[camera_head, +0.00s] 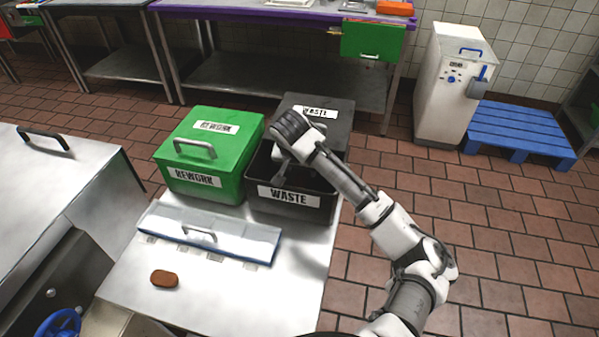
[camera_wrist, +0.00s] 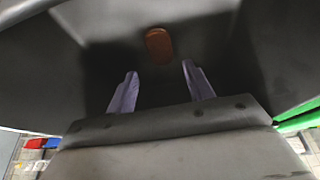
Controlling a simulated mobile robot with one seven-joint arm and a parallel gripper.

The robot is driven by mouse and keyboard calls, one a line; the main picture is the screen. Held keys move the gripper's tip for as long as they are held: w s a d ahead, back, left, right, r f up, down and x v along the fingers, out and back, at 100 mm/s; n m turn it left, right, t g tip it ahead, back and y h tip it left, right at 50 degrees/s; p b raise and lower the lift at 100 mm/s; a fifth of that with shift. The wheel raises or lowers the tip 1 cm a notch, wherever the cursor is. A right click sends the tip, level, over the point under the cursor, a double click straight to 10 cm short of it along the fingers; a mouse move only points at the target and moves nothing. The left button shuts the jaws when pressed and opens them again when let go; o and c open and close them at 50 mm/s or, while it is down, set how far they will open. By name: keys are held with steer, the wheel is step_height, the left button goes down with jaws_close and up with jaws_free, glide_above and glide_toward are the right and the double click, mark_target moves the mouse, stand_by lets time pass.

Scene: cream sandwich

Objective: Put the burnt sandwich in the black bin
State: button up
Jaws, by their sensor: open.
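The black bin (camera_head: 290,215) labelled WASTE stands on the steel table with its top open. My gripper (camera_head: 281,182) reaches down into the bin's opening from above. In the wrist view my gripper (camera_wrist: 159,70) has its two fingers spread with nothing between them. A brown, oblong sandwich (camera_wrist: 158,45) shows inside the dark bin beyond the fingertips, apart from them. I cannot tell whether it rests on the bin floor. Another brown sandwich (camera_head: 164,279) lies on the table near its front left. The bin's inside is mostly hidden in the head view.
A green bin (camera_head: 190,185) labelled REWORK, with a handle on its closed lid, stands left of the black bin. A long pale box with a handle (camera_head: 170,222) lies in front of both. The black lid (camera_head: 335,130) is behind the opening. The table's front right is clear.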

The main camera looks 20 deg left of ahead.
steer(key=v, duration=1)
steer(key=shift+s+r+b, duration=0.3)
steer(key=shift+s, duration=0.05)
steer(key=shift+a, duration=0.1)
